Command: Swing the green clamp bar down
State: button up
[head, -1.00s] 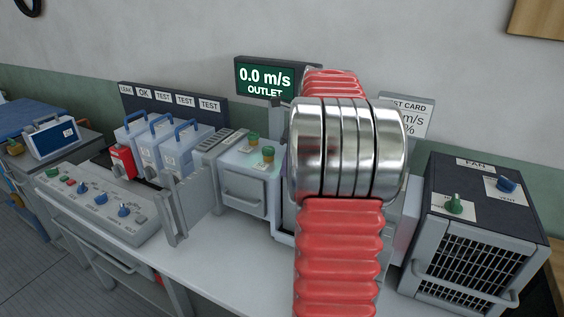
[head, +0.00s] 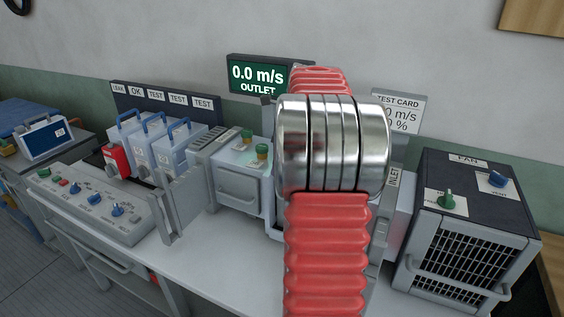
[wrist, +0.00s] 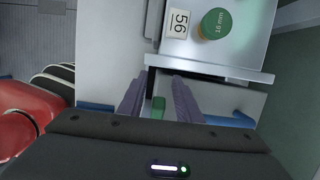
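My gripper (wrist: 159,78) shows in the wrist view with its two grey-purple fingers apart. A small green piece (wrist: 158,106) shows between the fingers, with a gap visible on its sides. It may be part of the green clamp bar, but I cannot tell, and most of it is hidden by the gripper body. A pale box with a 56 label (wrist: 179,23) and a green 16 mm knob (wrist: 216,24) lies just beyond the fingertips. In the head view my red and silver arm hides the gripper and the middle of the bench.
A dark fan box (head: 470,225) stands at the right. A pale box (head: 240,180) with green-topped knobs is left of my arm, beside an upright grey plate (head: 182,205). A control panel (head: 95,208) and blue-handled boxes (head: 172,145) stand further left. The front bench strip (head: 225,265) is clear.

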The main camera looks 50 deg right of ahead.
jog(key=v, duration=1.3)
jog(key=shift+r, duration=0.4)
